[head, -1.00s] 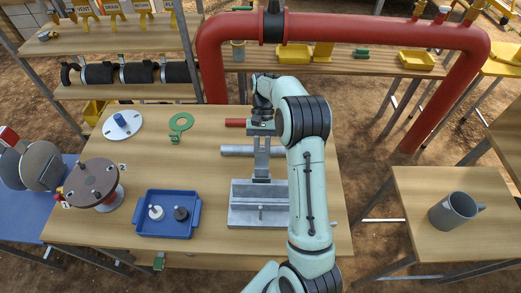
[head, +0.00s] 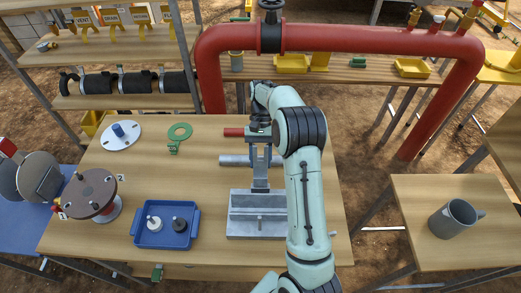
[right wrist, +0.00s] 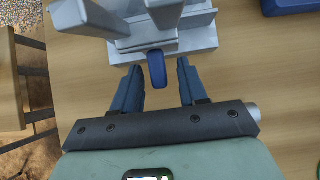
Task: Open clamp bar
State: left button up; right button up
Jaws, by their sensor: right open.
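The clamp (head: 258,222) is a grey metal block on the wooden table in the head view. Its grey clamp bar (head: 261,178) reaches from the block toward my right gripper (head: 259,139). In the right wrist view, the clamp's grey body (right wrist: 190,42) fills the top, with two grey prongs rising close to the camera. A dark blue handle end (right wrist: 157,70) shows near the opening of my right gripper (right wrist: 158,80). The gripper is open, its two fingers to either side of the handle; I cannot tell whether they touch it. My left gripper is not in view.
A silver cylinder (head: 234,160) and a red handle (head: 233,132) lie close to the gripper. A blue tray (head: 140,226) stands to the left. A red pipe (head: 350,40) arches behind. A grey mug (head: 452,220) is on the right table.

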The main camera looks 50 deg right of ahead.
jog(key=v, duration=0.6)
jog(key=shift+r, duration=0.15)
jog(key=shift+w+d, duration=0.15)
dwell(0.3)
